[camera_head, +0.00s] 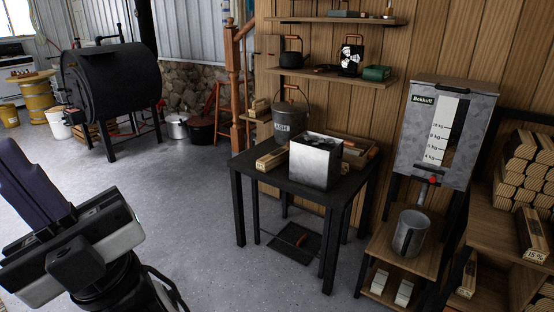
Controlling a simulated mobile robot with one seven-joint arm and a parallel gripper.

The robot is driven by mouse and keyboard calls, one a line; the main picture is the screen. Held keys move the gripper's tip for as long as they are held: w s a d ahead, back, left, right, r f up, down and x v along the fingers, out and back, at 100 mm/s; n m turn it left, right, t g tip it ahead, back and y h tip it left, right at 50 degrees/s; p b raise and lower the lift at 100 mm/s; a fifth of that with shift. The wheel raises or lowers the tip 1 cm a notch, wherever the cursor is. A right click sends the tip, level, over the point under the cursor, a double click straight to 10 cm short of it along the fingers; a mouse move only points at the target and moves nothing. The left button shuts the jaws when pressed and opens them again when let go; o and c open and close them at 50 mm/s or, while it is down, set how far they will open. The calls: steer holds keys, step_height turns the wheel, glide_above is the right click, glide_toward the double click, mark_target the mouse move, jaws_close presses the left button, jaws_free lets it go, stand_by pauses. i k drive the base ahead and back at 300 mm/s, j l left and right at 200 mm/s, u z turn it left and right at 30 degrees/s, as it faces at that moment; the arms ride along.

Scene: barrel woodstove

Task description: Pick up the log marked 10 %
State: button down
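I cannot read a 10 % mark on any log. A pale log (272,157) with a small unreadable mark on its end lies on the left front of the black table (335,193). Another log (533,240) at the right edge has a mark that looks like 15 %. My gripper (28,178) is at the left, pointing up and left, far from these logs. Its dark fingers overlap in this view, so their opening is hidden. I see nothing held.
A metal box (316,161) and a lidded bucket (287,122) stand on the black table. A grey dispenser (446,133) hangs over a metal jug (410,233). Stacked logs (524,165) fill the right rack. The barrel stove (110,80) stands back left. The floor between is clear.

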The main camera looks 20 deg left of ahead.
mark_target(265, 164)
steer(key=i+u, duration=0.15)
steer(key=u, duration=0.25)
steer(key=i+u, duration=0.15)
steer(key=u, duration=0.2)
steer(key=i+l+u, duration=0.25)
steer(key=i, duration=0.2)
steer(key=i+l+u, duration=0.4)
steer(key=i+l, duration=1.25)
steer(key=i, duration=0.15)
